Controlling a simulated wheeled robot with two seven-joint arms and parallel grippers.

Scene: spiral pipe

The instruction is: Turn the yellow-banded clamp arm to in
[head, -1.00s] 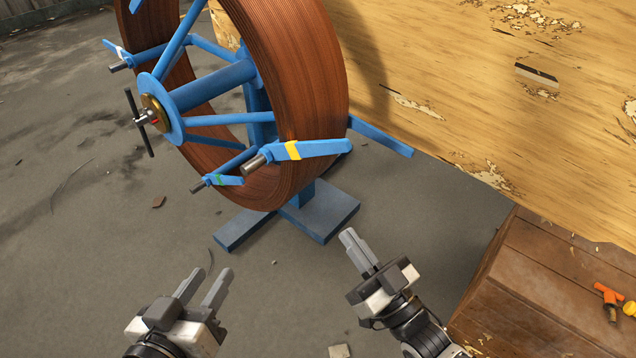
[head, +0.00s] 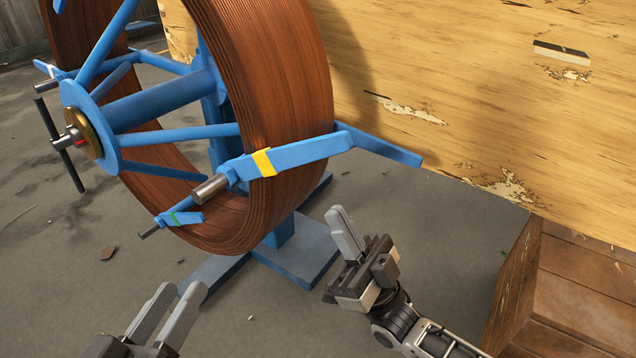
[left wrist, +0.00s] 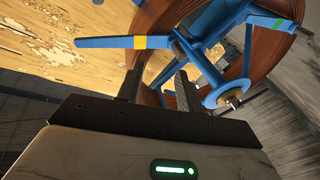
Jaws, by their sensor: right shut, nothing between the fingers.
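The yellow-banded clamp arm (head: 300,155) is a blue bar with a yellow band and a grey metal pin at its left end. It crosses the front face of the brown coil (head: 290,90), its free end reaching out to the right past the coil. It also shows in the left wrist view (left wrist: 108,42), up and left of the fingers. My left gripper (head: 175,305) is open and empty at the bottom, below the coil, touching nothing. My right gripper (head: 343,228) is shut and empty, below and right of the clamp arm, apart from it.
A green-banded clamp arm (head: 182,218) and a white-banded one (head: 46,68) sit on the same blue reel (head: 90,125). A black T-handle (head: 62,150) is at the hub. A wooden wall (head: 460,80) stands behind, and a brown crate (head: 565,290) at lower right.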

